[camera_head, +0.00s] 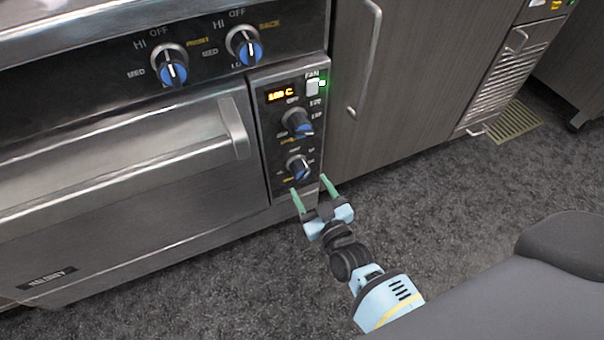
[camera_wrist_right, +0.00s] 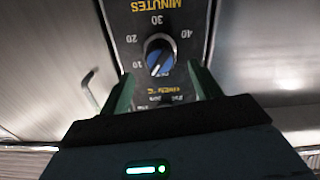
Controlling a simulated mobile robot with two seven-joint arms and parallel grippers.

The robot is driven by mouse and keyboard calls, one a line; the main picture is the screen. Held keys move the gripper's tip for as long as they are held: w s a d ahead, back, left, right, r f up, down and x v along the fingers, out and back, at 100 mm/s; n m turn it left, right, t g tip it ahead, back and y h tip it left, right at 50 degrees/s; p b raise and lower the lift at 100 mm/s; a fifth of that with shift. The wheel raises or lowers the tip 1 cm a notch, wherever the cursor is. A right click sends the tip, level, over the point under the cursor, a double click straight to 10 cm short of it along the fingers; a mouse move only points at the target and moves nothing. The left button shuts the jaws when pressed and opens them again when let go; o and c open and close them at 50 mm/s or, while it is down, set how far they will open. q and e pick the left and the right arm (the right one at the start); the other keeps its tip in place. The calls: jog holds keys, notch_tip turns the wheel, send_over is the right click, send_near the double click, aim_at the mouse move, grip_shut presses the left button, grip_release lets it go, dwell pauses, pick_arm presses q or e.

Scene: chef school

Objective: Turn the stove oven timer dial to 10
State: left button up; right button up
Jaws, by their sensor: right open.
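The oven timer dial (camera_head: 299,169) is the lower of two black and blue knobs on the narrow oven panel. In the right wrist view the timer dial (camera_wrist_right: 158,56) shows upside down, with MINUTES and the numbers 10 to 40 around it. I cannot read its exact setting. My right gripper (camera_head: 311,187) is open, its two green fingers just below and in front of the dial. In the wrist view the fingers (camera_wrist_right: 165,88) stand apart on either side of the panel's middle, with nothing between them. My left gripper is out of view.
Above the timer is the oven temperature dial (camera_head: 298,124), with a lit display (camera_head: 281,95) and a white fan switch (camera_head: 313,88). The oven door handle (camera_head: 234,128) projects left of the panel. A cabinet (camera_head: 410,90) stands to the right. The grey floor (camera_head: 460,220) in front is clear.

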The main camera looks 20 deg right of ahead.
aim_at(304, 177)
jog(key=w+b, duration=0.1)
jog(key=w, duration=0.3)
jog(key=shift+f, duration=0.15)
jog(key=shift+w, duration=0.85)
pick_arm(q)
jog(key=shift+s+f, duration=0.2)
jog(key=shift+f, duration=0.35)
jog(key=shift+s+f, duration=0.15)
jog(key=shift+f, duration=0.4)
pick_arm(e)
jog(key=shift+a, duration=0.1)
jog(key=c, duration=1)
jog(key=shift+o, duration=0.2)
jog(key=m, duration=0.2)
jog(key=shift+m, duration=0.4)
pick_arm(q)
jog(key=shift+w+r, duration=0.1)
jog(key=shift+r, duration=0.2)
pick_arm(e)
jog(key=shift+m, duration=0.9)
jog(key=o, duration=1)
jog(key=shift+c, duration=0.2)
